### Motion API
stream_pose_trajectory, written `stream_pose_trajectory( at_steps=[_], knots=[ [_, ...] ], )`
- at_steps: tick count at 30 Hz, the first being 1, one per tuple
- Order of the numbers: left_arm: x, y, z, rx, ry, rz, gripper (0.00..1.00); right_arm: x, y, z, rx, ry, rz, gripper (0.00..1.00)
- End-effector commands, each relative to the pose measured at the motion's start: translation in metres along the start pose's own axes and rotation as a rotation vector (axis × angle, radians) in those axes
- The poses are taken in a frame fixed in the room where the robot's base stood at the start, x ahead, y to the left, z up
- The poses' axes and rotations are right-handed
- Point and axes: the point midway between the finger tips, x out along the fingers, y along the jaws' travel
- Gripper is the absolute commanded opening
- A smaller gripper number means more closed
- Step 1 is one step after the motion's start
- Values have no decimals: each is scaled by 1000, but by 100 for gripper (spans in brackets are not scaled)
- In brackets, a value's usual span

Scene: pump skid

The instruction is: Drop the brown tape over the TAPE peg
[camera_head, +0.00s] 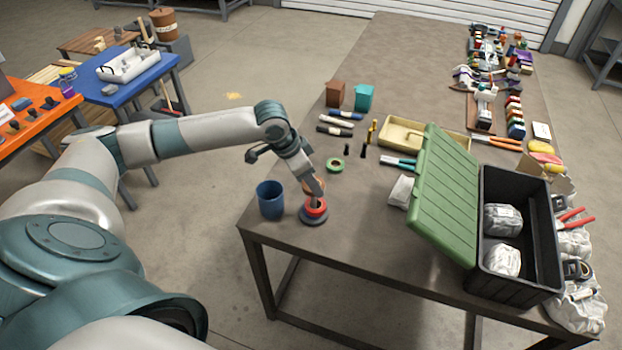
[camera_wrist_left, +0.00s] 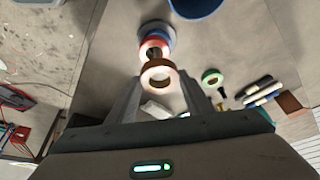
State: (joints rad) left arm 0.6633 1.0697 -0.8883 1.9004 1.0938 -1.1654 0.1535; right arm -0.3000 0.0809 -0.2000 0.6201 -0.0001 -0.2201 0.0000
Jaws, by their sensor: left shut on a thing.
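My left gripper (camera_head: 315,188) is above the front left corner of the table, shut on the brown tape (camera_wrist_left: 146,76), a ring between its fingertips in the left wrist view. Just below it in the head view stands the peg's round dark base (camera_head: 313,220), with a red tape ring (camera_head: 317,209) on it. In the left wrist view the red ring (camera_wrist_left: 147,50) is just beyond the brown one. The fingers partly hide the peg, and the TAPE label cannot be read. Whether the brown tape touches the peg cannot be told. My right gripper is out of view.
A blue cup (camera_head: 270,200) stands close to the left of the peg base. A green tape ring (camera_head: 336,165) lies behind it. Markers (camera_head: 334,131) lie farther back. A black case (camera_head: 512,283) with an open green lid (camera_head: 444,190) stands at the right.

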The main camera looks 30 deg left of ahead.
Motion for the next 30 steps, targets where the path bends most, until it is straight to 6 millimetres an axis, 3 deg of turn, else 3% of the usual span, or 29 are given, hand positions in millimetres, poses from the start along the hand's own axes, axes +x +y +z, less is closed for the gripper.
stream_pose_trajectory(
  at_steps=[24,25,27,30],
  knots=[
    [7,0,2,0,1,0,28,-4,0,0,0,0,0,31],
    [7,0,2,0,1,0,51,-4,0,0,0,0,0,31],
    [7,0,3,0,1,0,68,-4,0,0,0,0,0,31],
    [7,0,3,0,1,0,68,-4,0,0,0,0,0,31]
  ],
)
